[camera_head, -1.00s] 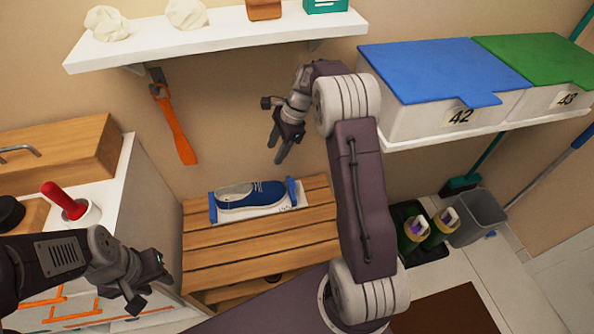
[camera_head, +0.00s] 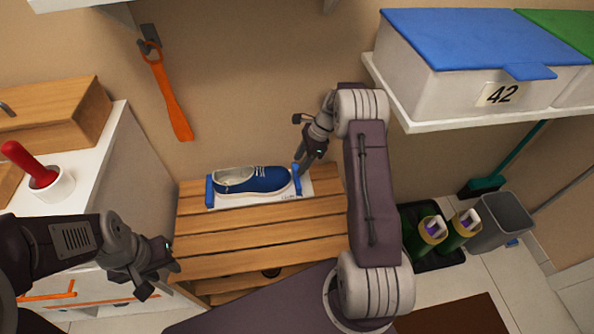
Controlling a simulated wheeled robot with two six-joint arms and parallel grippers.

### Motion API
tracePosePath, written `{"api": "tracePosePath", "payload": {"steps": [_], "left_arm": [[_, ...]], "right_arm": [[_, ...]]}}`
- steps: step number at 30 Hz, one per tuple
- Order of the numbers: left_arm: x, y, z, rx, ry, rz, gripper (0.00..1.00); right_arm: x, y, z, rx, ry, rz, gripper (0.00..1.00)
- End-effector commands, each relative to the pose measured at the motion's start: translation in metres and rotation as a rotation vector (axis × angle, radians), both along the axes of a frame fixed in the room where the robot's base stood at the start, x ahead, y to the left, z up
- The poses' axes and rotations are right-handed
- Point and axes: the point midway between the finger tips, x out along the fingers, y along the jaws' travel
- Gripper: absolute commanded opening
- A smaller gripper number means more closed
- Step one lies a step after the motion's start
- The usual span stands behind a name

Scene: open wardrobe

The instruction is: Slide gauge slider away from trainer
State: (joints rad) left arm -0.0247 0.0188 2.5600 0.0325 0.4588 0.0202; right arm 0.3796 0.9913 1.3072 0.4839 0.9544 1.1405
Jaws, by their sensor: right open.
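A blue trainer (camera_head: 254,180) with a white sole lies on its side-on length on a white gauge board (camera_head: 235,204), on the slatted wooden bench. A blue end stop (camera_head: 209,191) stands at the board's left end. The blue gauge slider (camera_head: 296,179) stands upright at the right end, close to the trainer's toe. My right gripper (camera_head: 304,166) is open, with its fingertips at the slider's top; whether they touch it I cannot tell. My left gripper (camera_head: 160,281) hangs left of the bench, away from the gauge; its jaw opening is unclear.
The slatted bench (camera_head: 260,235) has free room in front of the gauge. A shelf with a blue-lidded box (camera_head: 480,45) is at upper right. An orange shoehorn (camera_head: 168,95) hangs on the wall. A white cabinet (camera_head: 110,150) stands left, and a grey bin (camera_head: 502,222) right.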

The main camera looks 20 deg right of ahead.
Motion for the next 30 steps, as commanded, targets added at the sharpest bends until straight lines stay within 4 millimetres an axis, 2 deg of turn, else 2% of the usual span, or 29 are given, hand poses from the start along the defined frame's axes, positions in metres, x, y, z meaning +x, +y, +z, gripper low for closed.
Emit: {"api": "tracePosePath", "payload": {"steps": [1, 6, 15, 16, 18, 21, 30], "left_arm": [[0.000, 0.000, -0.008, 0.000, 0.000, 0.000, 0.36], [0.000, 0.000, -0.014, 0.000, 0.000, 0.000, 0.36], [0.000, 0.000, -0.013, 0.000, 0.000, 0.000, 0.36], [0.000, 0.000, -0.013, 0.000, 0.000, 0.000, 0.36], [0.000, 0.000, -0.013, 0.000, 0.000, 0.000, 0.36], [0.000, 0.000, -0.013, 0.000, 0.000, 0.000, 0.36], [0.000, 0.000, -0.013, 0.000, 0.000, 0.000, 0.36]], "right_arm": [[0.000, 0.004, -0.013, 0.000, 0.001, 0.002, 0.49], [0.003, 0.012, -0.031, -0.001, 0.000, 0.001, 0.49], [0.003, 0.013, -0.033, -0.001, -0.001, 0.001, 0.49], [0.003, 0.013, -0.033, -0.001, -0.001, 0.001, 0.44], [0.003, 0.014, -0.033, -0.001, -0.001, 0.001, 0.24], [0.003, 0.013, -0.033, -0.001, 0.000, 0.001, 0.00], [0.003, 0.014, -0.033, 0.000, 0.000, 0.001, 0.00]]}}
